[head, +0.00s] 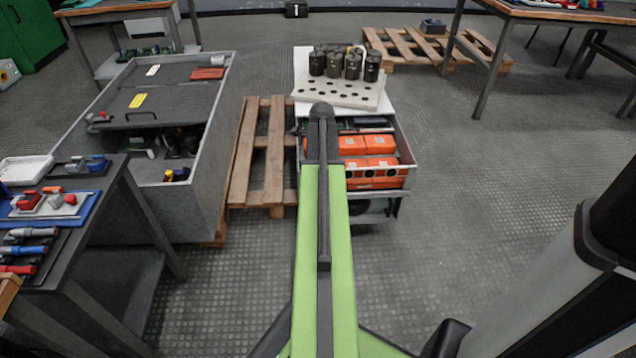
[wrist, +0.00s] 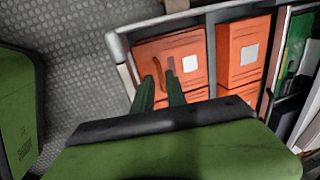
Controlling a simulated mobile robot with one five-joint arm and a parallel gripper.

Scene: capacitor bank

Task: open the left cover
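Several orange boxes sit in an open grey bin in front of me; one orange box (wrist: 172,62) with a white label is at the left of the wrist view, a second orange box (wrist: 243,52) to its right. I cannot tell surely which thing is the left cover. My gripper (wrist: 160,80) has its two dark fingers apart over the left orange box. A dark curved, handle-like shape shows by the fingertips; contact cannot be made out. In the head view my arm hides the gripper and part of the bin (head: 411,172).
A grey chest (head: 219,150) with dark lid panels stands at the left. A tool bench (head: 110,190) is at near left.

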